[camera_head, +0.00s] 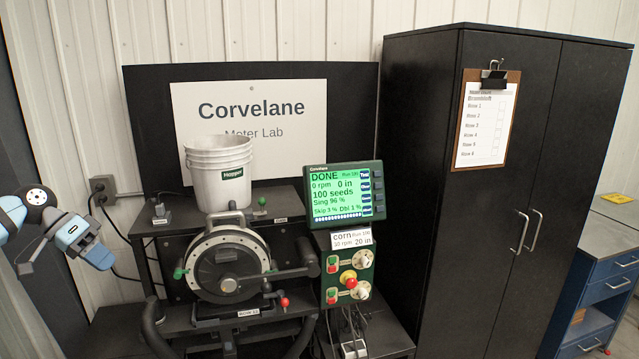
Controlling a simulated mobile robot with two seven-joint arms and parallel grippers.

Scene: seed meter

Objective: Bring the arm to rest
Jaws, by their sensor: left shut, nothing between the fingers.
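My left gripper (99,257) is at the left side of the head view, raised in front of the pale wall. Its light blue fingertips are together with nothing between them. It is apart from the seed meter stand (165,217), to the left of it. My left arm comes in from the left edge with white and blue links. My right gripper is not in view.
The round seed meter (228,236) sits on the stand below a white hopper bucket (219,185). The green monitor (344,193) reads DONE, 0 rpm, 100 seeds. A switch panel (347,278) is below it. A tall black cabinet (420,150) stands right.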

